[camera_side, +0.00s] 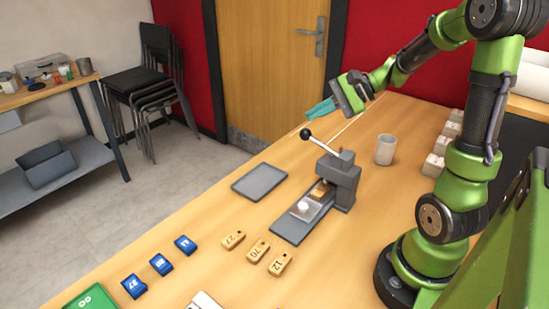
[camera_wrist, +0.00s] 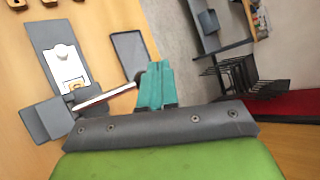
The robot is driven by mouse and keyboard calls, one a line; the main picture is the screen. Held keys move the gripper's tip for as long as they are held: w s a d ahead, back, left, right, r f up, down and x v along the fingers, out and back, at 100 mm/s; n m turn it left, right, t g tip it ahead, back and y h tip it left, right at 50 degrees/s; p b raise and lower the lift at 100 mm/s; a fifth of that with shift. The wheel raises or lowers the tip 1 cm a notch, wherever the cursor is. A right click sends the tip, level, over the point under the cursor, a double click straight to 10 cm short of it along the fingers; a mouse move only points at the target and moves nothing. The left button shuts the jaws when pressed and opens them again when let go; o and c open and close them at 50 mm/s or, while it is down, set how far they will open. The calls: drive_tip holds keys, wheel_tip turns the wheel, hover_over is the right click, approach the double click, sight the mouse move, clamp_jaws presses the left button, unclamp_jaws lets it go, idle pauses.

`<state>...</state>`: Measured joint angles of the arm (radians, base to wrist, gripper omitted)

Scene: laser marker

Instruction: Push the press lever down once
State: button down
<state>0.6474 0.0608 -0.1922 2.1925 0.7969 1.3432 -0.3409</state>
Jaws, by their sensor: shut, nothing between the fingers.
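The grey press (camera_side: 340,181) stands mid-table and also shows at the left of the wrist view (camera_wrist: 47,118). Its lever (camera_side: 321,144) is a pale rod slanting up to the left, ending in a black ball knob (camera_side: 305,133). My gripper (camera_side: 316,112), with teal fingers, is shut and empty. In the side view its tips appear a little above the knob, with a visible gap. The fingers also show in the wrist view (camera_wrist: 158,75).
A yellow tag (camera_side: 320,189) lies on the press bed. A dark grey tray (camera_side: 259,182) lies left of the press, and a white cup (camera_side: 385,149) stands right of it. Yellow tags (camera_side: 257,250) and blue tags (camera_side: 161,264) lie in front. White boxes (camera_side: 433,166) line the right.

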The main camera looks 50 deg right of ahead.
sight(306, 130)
drive_tip(key=shift+w+f, duration=0.2)
drive_tip(key=shift+f, duration=0.55)
drive_tip(key=shift+f, duration=0.1)
idle(1.5)
drive_tip(key=shift+w+f, duration=0.1)
drive_tip(key=shift+f, duration=0.2)
drive_tip(key=shift+w+f, duration=0.25)
drive_tip(key=shift+f, duration=0.95)
idle(1.1)
drive_tip(key=shift+r, duration=0.15)
idle(0.5)
drive_tip(key=shift+s+r, duration=0.2)
drive_tip(key=shift+r, duration=0.55)
drive_tip(key=shift+s+r, duration=0.2)
drive_tip(key=shift+r, duration=0.55)
drive_tip(key=shift+s+r, duration=0.2)
drive_tip(key=shift+r, duration=0.6)
drive_tip(key=shift+s+r, duration=0.2)
drive_tip(key=shift+r, duration=0.65)
drive_tip(key=shift+s+r, duration=0.2)
drive_tip(key=shift+r, duration=0.6)
